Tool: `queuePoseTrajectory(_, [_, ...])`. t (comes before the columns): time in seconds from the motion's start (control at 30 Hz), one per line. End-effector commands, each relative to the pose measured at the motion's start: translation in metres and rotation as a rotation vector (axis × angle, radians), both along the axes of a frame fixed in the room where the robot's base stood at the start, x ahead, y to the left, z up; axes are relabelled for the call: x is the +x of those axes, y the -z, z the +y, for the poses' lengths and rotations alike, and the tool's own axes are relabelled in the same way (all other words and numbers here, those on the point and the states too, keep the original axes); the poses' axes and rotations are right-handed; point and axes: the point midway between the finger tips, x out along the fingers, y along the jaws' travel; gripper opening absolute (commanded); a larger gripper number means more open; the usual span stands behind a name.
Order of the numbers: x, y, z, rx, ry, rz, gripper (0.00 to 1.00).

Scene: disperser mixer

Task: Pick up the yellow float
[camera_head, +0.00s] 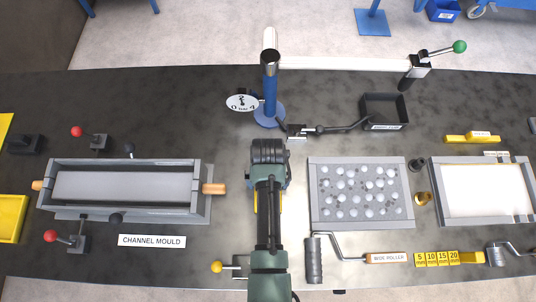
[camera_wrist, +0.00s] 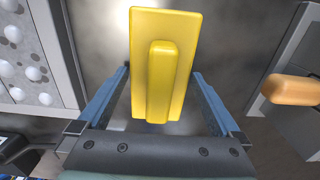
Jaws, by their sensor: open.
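The yellow float (camera_wrist: 188,60) is a flat rectangular plate with a raised bar handle along its middle, lying on the dark bench. In the wrist view my gripper (camera_wrist: 160,74) is open, with one blue finger on each side of the float and its handle. No contact with the float is visible, and I cannot tell how high the fingertips are above the bench. In the head view my arm covers most of the float, and only thin yellow edges (camera_head: 255,202) show beside it.
The channel mould (camera_head: 205,205) with wooden end handles (camera_head: 214,188) lies left of my arm. The dimpled plate (camera_head: 315,222) lies to the right, with the wide roller (camera_head: 314,262) below it. A blue post (camera_head: 270,88) with a white horizontal arm stands behind my wrist.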

Motion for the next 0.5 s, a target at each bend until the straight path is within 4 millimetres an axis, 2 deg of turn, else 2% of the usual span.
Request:
queuePoseTrajectory(0.1, [0.0001,0.0063,-0.0001,0.0,0.001,-0.001,1.0])
queuePoseTrajectory(0.3, [0.0004,0.0064,-0.0001,0.0,0.001,-0.002,1.0])
queuePoseTrajectory(0.37, [0.0004,0.0063,-0.0001,0.0,0.001,-0.002,0.91])
queuePoseTrajectory(0.5, [0.0005,0.0062,-0.0001,0.0,0.001,-0.002,0.66])
